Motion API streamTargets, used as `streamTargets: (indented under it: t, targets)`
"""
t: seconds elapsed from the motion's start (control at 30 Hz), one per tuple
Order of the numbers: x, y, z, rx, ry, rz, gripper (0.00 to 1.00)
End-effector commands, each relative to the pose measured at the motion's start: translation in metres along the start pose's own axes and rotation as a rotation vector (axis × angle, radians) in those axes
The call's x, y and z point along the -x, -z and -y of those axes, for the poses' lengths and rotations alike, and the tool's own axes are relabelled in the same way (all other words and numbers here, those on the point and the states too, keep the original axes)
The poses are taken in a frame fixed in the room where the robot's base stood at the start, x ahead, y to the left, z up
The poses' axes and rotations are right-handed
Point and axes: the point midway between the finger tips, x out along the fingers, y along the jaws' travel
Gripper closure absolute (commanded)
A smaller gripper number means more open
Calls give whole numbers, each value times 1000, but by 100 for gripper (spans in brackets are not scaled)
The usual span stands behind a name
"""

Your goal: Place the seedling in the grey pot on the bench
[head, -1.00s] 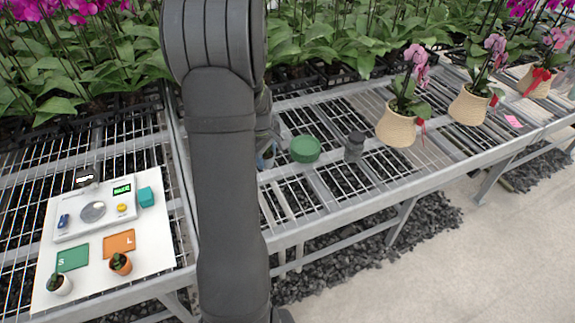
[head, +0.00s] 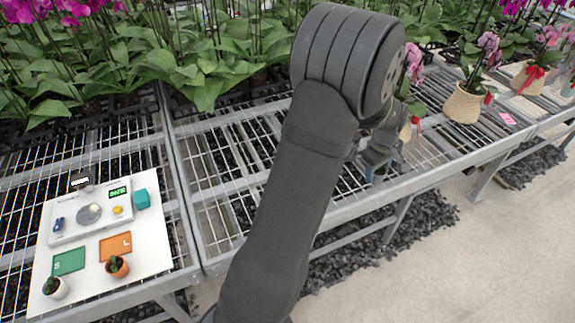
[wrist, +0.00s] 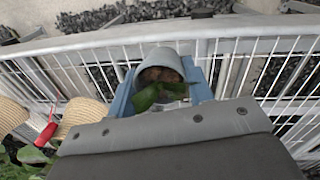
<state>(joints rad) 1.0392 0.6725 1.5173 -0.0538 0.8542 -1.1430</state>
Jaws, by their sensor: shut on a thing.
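The grey pot (wrist: 158,57) is between the blue fingers of my gripper (wrist: 161,88) in the wrist view. Soil shows inside it, and the seedling's green leaves (wrist: 160,93) are at the near side of its mouth. My gripper is shut on this pot. In the head view my gripper (head: 374,170) is over the right part of the mesh bench (head: 235,190), close to its front rail. The pot is not clear there. I cannot tell whether its base touches the bench.
Woven orchid pots (head: 462,104) stand to the right, one partly behind my gripper. Bare mesh lies between.

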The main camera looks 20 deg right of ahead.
Motion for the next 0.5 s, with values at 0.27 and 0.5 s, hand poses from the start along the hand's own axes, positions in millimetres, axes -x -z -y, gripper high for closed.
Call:
streamTargets:
  t: [0.27,0.5]
  targets:
    - [-27,40,3,0,2,2,77]
    - [-58,92,8,-1,1,1,77]
